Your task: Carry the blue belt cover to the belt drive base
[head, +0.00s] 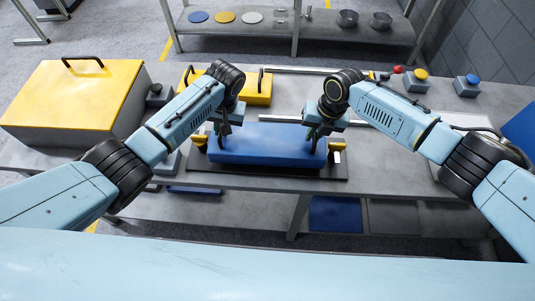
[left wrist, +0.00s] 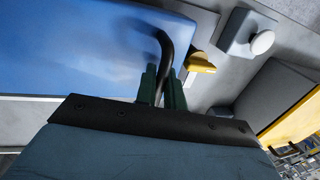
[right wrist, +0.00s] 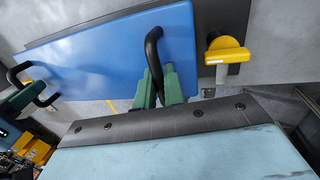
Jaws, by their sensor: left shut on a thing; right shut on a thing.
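The blue belt cover (head: 267,148) lies level over the dark base plate (head: 290,178) in the head view, between two yellow-topped posts. It also fills much of the left wrist view (left wrist: 70,45) and right wrist view (right wrist: 100,60). My left gripper (head: 222,132) is shut on the black handle (left wrist: 166,45) at the cover's left end. My right gripper (head: 313,134) is shut on the handle (right wrist: 152,45) at its right end. The underside is hidden, so I cannot tell whether the cover touches the base.
The yellow posts stand close to the cover's ends, left (head: 199,142) and right (head: 337,146). A large yellow-lidded box (head: 75,95) is at the left, a smaller yellow box (head: 257,88) behind. Button boxes, yellow (head: 420,75) and blue (head: 472,80), stand at the back right.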

